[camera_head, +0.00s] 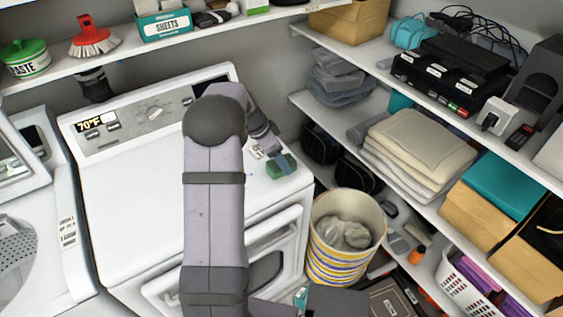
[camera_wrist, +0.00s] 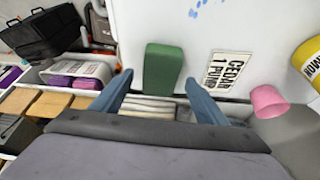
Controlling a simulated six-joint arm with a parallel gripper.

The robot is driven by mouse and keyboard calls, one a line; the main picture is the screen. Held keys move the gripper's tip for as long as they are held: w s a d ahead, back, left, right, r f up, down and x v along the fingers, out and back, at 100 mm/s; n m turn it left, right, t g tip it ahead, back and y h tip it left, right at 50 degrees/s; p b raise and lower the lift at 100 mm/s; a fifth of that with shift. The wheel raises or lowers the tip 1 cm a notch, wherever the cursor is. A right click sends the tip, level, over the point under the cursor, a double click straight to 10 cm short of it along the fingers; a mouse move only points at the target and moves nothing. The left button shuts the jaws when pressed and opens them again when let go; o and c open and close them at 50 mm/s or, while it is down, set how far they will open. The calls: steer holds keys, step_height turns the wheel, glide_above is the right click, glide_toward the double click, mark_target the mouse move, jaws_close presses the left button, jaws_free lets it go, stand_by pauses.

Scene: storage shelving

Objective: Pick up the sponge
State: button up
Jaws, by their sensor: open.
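The green sponge (camera_head: 277,168) lies on the white machine's top near its right edge, partly hidden by my gripper in the head view. In the wrist view the sponge (camera_wrist: 163,70) is a green block, upright in the picture. My gripper (camera_wrist: 159,78) is open, with its two blue fingers spread on either side of the sponge's lower end. Nothing is held between them. The wrist view does not clearly show how high the fingers are above the surface.
The white machine (camera_head: 130,195) has clear room left of my arm. A labelled item reading CEDAR 1 PUMP (camera_wrist: 228,72) is right of the sponge, with a pink cup-like object (camera_wrist: 268,101) beyond. A striped bin (camera_head: 345,240) and folded towels (camera_head: 420,145) are to the right.

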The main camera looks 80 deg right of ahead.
steer(key=shift+s+d+f, duration=0.15)
steer(key=shift+d+f, duration=0.05)
steer(key=shift+f, duration=0.45)
steer(key=c, duration=1.1)
steer(key=shift+r, duration=0.1)
step_height(320, 180, up, 10)
steer(key=b, duration=0.3)
